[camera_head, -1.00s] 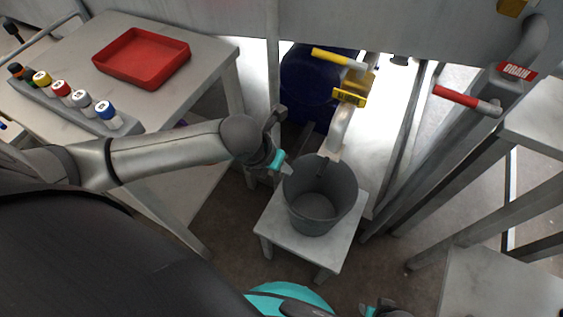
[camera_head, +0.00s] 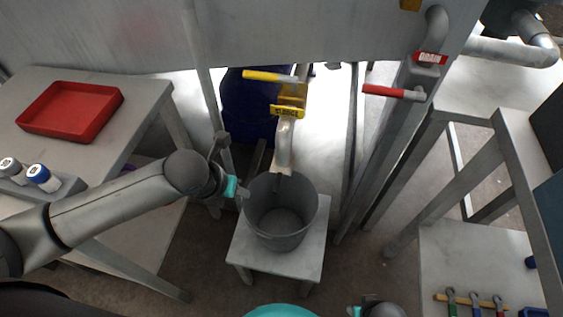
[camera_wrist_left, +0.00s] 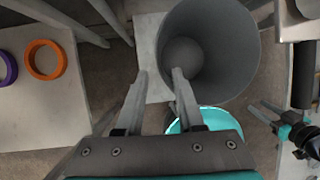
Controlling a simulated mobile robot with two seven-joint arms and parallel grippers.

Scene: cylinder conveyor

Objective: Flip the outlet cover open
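I cannot tell how that piece sits. My left gripper (camera_head: 243,192) is at the bucket's left rim, left of and apart from the outlet end. In the left wrist view its fingers (camera_wrist_left: 160,82) are apart and empty beside the bucket (camera_wrist_left: 238,60). My right gripper (camera_wrist_left: 266,112) is right of the bucket, its fingers apart.
The bucket stands on a small grey stool (camera_head: 264,262). A blue barrel (camera_head: 240,110) is behind. A red-handled drain valve (camera_head: 392,92) is at right. A table with a red tray (camera_head: 70,110) is at left. Orange (camera_wrist_left: 44,59) and purple (camera_wrist_left: 8,67) rings lie on its shelf.

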